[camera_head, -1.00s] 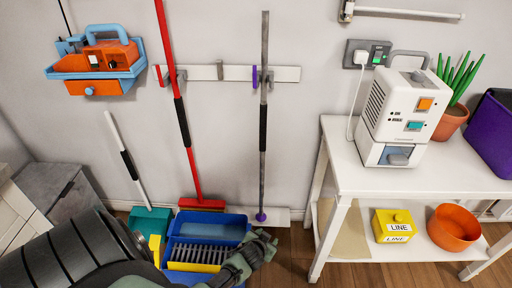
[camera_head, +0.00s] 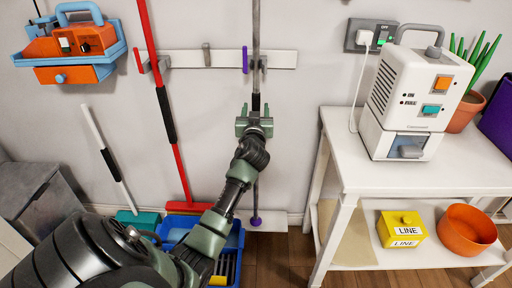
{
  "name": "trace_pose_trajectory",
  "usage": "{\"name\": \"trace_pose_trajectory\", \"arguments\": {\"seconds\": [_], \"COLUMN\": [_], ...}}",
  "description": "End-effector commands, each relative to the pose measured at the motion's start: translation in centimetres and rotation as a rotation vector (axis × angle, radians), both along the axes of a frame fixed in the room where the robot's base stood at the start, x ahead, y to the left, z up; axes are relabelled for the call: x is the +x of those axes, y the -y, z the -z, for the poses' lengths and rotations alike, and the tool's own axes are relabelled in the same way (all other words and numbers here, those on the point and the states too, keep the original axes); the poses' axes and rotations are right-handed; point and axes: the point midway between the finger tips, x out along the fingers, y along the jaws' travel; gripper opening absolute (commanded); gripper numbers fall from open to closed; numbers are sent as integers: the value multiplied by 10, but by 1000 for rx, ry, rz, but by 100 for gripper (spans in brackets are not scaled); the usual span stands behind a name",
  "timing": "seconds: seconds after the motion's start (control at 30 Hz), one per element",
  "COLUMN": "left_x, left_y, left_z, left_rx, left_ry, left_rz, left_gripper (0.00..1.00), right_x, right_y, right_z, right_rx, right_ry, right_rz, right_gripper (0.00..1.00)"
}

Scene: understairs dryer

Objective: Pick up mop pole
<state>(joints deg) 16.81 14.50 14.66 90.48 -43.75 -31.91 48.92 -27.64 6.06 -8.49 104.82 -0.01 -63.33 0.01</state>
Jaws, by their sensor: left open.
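The mop pole (camera_head: 256,62) is a thin grey pole with a dark grip section and a purple foot. It stands upright against the wall, held at a purple clip on the white wall rail (camera_head: 222,59). My left gripper (camera_head: 255,112) is at the pole's dark grip section, with its fingers spread on either side of it. The gripper is open. My arm and gripper hide part of the pole below the grip. The purple foot (camera_head: 255,221) shows near the floor. My right gripper is not in view.
A red broom (camera_head: 165,110) leans left of the pole, above a blue bucket (camera_head: 178,223). A white-handled tool (camera_head: 100,140) stands further left. An orange and blue caddy (camera_head: 75,45) hangs on the wall. A white table (camera_head: 440,178) with a dehumidifier-like machine (camera_head: 413,105) stands to the right.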

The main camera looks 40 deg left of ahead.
Motion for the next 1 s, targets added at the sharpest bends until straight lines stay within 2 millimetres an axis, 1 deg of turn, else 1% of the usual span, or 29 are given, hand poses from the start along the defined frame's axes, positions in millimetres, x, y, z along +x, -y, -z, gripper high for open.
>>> {"name": "trace_pose_trajectory", "arguments": {"seconds": [0.03, 0.1, 0.2, 0.43, 0.47, 0.5, 0.57, 0.6, 0.63, 1.0], "left_x": [6, 13, 18, 19, 19, 19, 19, 19, 19, 19], "left_y": [-6, -11, -16, -16, -16, -16, -16, -16, -16, -16], "left_z": [0, 0, 1, 1, 1, 1, 1, 1, 1, 1], "left_rx": [3, 1, 0, -1, -1, -1, -1, -1, -1, 0], "left_ry": [0, 0, 0, -1, -1, -1, -1, -1, -1, -1], "left_rz": [-1, 0, 0, 1, 1, 1, 1, 1, 1, 1], "left_gripper": [51, 51, 51, 51, 45, 34, 18, 6, 0, 0], "right_x": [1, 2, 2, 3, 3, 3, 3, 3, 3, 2], "right_y": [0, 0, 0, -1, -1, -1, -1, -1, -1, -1], "right_z": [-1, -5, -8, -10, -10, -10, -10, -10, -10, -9], "right_rx": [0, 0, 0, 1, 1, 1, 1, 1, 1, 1], "right_ry": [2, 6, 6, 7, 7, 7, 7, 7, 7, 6], "right_rz": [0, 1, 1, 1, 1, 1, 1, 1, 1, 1], "right_gripper": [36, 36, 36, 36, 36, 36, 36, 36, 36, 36]}}
